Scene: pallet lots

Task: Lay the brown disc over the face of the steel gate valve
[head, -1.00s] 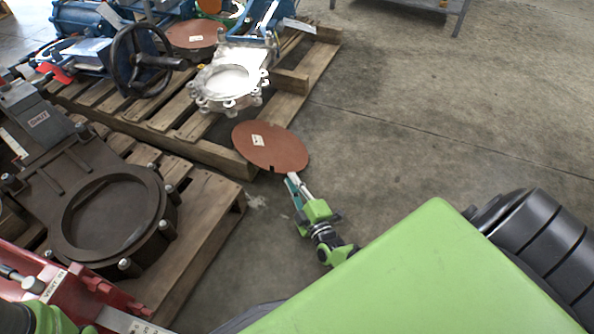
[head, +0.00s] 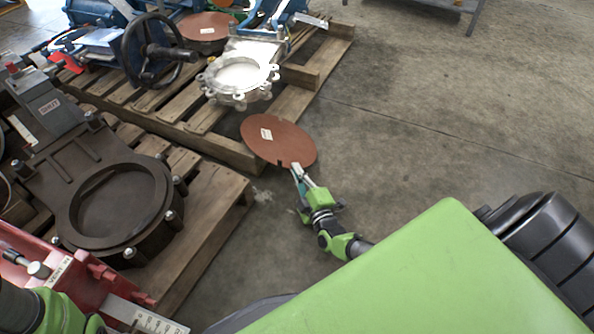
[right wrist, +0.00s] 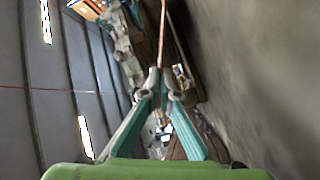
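The brown disc (head: 278,139), with a small white label, is in the air over the floor beside the pallet in the head view. My right gripper (head: 297,170) is shut on its near edge. In the right wrist view the fingertips (right wrist: 160,82) meet on the disc, seen edge-on as a thin brown line (right wrist: 163,35). The steel gate valve (head: 227,95) lies on the far pallet, its round face up and bare, up and left of the disc. The disc is apart from it. My left gripper is not visible; only green and dark parts of that arm show at bottom left.
The far pallet (head: 240,157) also carries a blue valve with a black handwheel (head: 133,62) and another brown disc (head: 203,27). A dark valve (head: 150,225) sits on the near pallet (head: 210,235). A red valve (head: 80,290) is at lower left. Floor to the right is clear.

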